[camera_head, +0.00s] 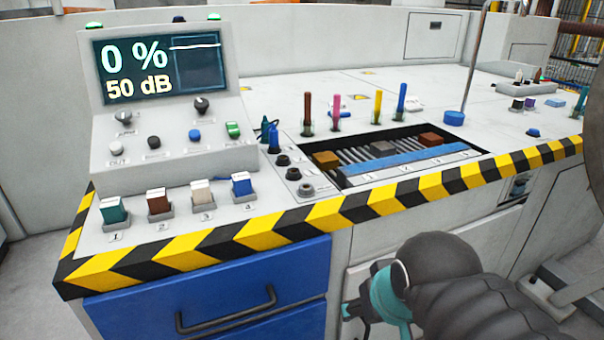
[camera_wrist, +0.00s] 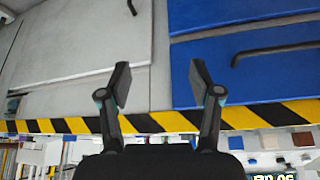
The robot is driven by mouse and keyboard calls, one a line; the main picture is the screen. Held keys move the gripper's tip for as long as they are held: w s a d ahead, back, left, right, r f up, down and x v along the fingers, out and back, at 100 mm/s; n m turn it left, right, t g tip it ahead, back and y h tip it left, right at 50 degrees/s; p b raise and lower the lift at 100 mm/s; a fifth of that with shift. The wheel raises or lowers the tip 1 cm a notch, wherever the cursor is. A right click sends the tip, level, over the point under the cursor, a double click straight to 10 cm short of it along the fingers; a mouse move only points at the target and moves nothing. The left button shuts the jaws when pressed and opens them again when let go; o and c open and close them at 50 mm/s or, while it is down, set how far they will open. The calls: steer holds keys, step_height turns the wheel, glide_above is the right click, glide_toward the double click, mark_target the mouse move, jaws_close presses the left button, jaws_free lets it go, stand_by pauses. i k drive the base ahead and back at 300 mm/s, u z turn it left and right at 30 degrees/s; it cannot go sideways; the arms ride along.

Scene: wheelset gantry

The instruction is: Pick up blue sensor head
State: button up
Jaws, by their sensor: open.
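Several small block-shaped heads stand in grey holders along the front left of the console. The blue sensor head (camera_head: 242,184) appears to be the rightmost of these blocks, upright in its holder. It also seems to show, small and blurred, in the wrist view (camera_wrist: 235,143), beyond the striped edge and to the right of my fingers. My gripper (camera_wrist: 160,82) is open, with nothing between its fingers. It is in front of the cabinet, below the striped edge and apart from the blue head. In the head view my arm partly hides the gripper.
Left of the blue head stand white (camera_head: 203,194), brown (camera_head: 159,203) and green (camera_head: 113,212) blocks, close together. A black-and-yellow edge (camera_head: 330,212) borders the console. A blue drawer (camera_head: 215,290) with a handle is below. Knobs and a blue plug (camera_head: 274,140) stand behind.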

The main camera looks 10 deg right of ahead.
mark_target(242, 182)
steer(key=z, duration=2.05)
steer(key=k, duration=0.9)
steer(key=u, duration=1.4)
